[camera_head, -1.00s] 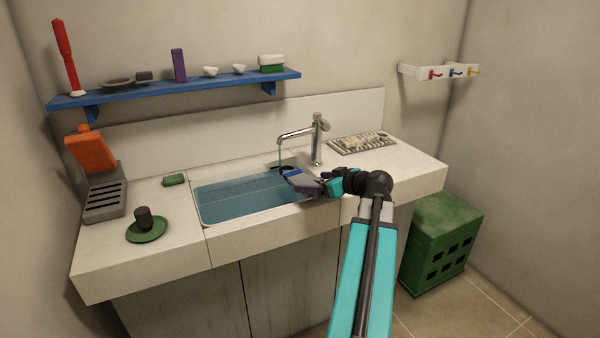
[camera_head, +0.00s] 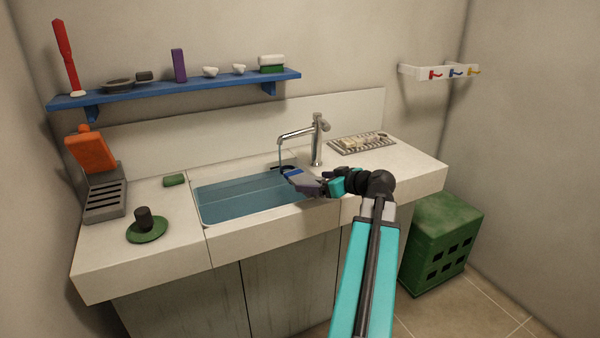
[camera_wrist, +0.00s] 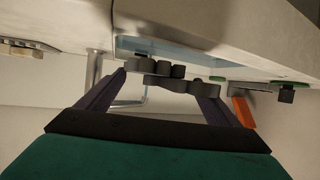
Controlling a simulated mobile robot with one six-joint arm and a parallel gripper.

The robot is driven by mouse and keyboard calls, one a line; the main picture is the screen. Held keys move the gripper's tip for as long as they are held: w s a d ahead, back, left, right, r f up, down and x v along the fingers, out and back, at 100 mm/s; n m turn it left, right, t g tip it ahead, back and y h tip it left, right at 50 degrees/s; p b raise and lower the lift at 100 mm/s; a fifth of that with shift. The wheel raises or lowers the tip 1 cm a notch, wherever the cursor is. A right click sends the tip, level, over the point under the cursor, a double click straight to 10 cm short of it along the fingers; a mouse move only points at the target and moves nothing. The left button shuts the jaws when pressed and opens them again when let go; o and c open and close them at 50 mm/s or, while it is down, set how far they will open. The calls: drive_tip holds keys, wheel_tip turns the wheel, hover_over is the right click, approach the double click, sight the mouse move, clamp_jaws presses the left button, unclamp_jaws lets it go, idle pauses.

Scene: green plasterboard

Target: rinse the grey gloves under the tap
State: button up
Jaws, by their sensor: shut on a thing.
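My gripper (camera_head: 293,177) is over the right back part of the sink (camera_head: 203,212), close to the tap (camera_head: 317,142). In the wrist view its purple fingers (camera_wrist: 165,85) are shut on the grey gloves (camera_wrist: 180,82), which look like rounded, dark grey lobes. In the head view only a small dark part of the gloves (camera_head: 284,168) shows, just below the spout end; the fingers hide the rest. A thin line drops from the spout towards the gloves, but I cannot tell whether it is running water. The sink holds blue water.
A green sponge (camera_head: 174,180) lies left of the sink. A dark cup (camera_head: 143,218) stands on a green dish (camera_head: 148,234). A grey slotted rack (camera_head: 104,207) is at far left. A draining tray (camera_head: 343,151) with small items is right of the tap. A blue shelf (camera_head: 190,87) hangs above.

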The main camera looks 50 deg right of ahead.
drive_tip(key=shift+s+a+r+p, duration=0.1)
drive_tip(key=shift+s+a+r, duration=0.2)
drive_tip(key=shift+s+r, duration=0.3)
drive_tip(key=shift+s+a+r+p, duration=0.1)
drive_tip(key=shift+s+a+r, duration=0.15)
drive_tip(key=shift+s+r, duration=0.4)
drive_tip(key=shift+s+a+r+p, duration=0.1)
drive_tip(key=shift+s+a+r, duration=0.3)
drive_tip(key=shift+s, duration=0.3)
drive_tip(key=shift+d, duration=0.1)
